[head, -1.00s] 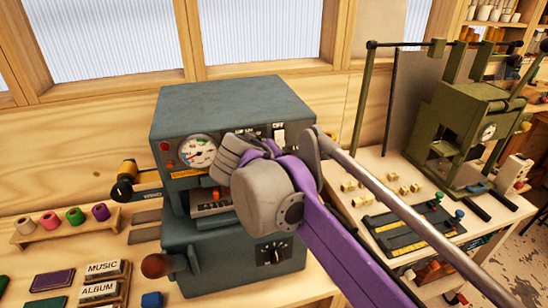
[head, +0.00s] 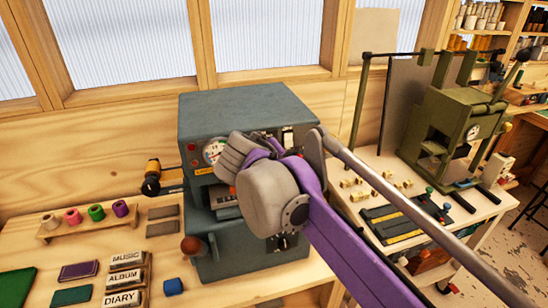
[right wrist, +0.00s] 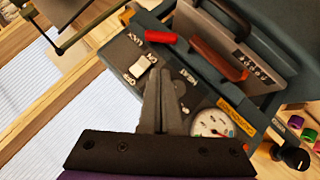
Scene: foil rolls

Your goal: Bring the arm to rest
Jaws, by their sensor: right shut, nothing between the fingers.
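My right arm (head: 335,225), purple and grey, comes in from the lower right in the head view and stands in front of a grey-blue machine (head: 240,108). Its gripper is mostly hidden behind its own links there. In the right wrist view my right gripper (right wrist: 165,78) is shut and empty, its fingers pointing at the machine's front panel (right wrist: 115,55). A white switch (right wrist: 143,66) and a round dial (right wrist: 212,125) show near the fingers. I cannot tell whether the fingertips touch the panel. My left gripper is not in view.
A rack (head: 90,225) of coloured foil rolls and lettered blocks (head: 125,278) stand on the bench left of the machine. The machine's brown-knobbed lever (head: 190,246) sticks out leftward. A green press (head: 455,125) stands on the right-hand table.

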